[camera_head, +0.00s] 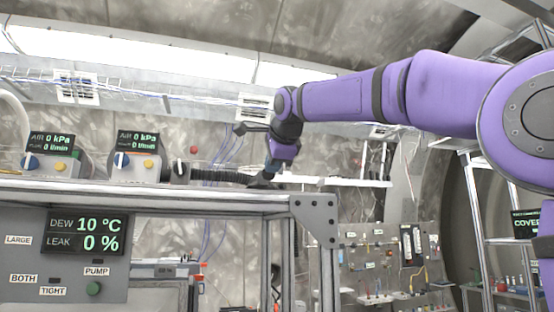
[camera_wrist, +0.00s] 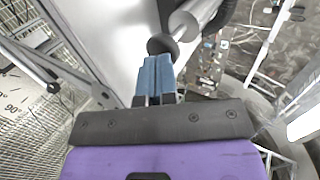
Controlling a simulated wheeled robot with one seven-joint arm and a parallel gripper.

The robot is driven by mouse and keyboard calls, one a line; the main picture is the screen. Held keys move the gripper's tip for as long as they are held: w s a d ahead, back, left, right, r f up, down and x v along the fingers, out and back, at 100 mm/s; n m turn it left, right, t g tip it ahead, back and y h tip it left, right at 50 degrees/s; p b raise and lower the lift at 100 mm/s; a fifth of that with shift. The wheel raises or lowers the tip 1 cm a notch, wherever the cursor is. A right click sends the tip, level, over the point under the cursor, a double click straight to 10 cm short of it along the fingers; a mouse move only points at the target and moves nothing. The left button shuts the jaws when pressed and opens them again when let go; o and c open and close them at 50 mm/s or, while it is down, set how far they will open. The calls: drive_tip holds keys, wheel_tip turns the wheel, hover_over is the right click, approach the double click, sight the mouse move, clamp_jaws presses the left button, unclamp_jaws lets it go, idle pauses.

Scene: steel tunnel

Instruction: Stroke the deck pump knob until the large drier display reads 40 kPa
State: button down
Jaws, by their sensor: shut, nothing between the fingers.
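A dark round knob (camera_wrist: 162,44) on a silver cylinder (camera_wrist: 195,16) shows just beyond my fingertips in the wrist view; it looks like the pump knob. My gripper (camera_wrist: 157,62) has its blue fingers shut together, empty, tips close to or against the knob; I cannot tell if they touch. In the head view my gripper (camera_head: 276,168) points down at the deck's far edge, by the end of a dark ribbed hose (camera_head: 225,176). Two displays, left (camera_head: 50,142) and right (camera_head: 138,141), both read AIR 0 kPa; I cannot tell which is the large drier's.
A front panel (camera_head: 25,268) labelled LARGE carries a display (camera_head: 85,234) reading DEW 10 °C, LEAK 0 %, and a green button (camera_head: 94,289) under PUMP. Blue and yellow knobs sit below the deck displays. A steel frame post (camera_head: 316,220) stands right of the panel; shelving (camera_head: 490,230) is farther right.

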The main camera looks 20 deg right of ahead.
drive_tip(key=shift+w, duration=0.35)
drive_tip(key=w, duration=0.3)
drive_tip(key=shift+w+d, duration=0.1)
idle(0.5)
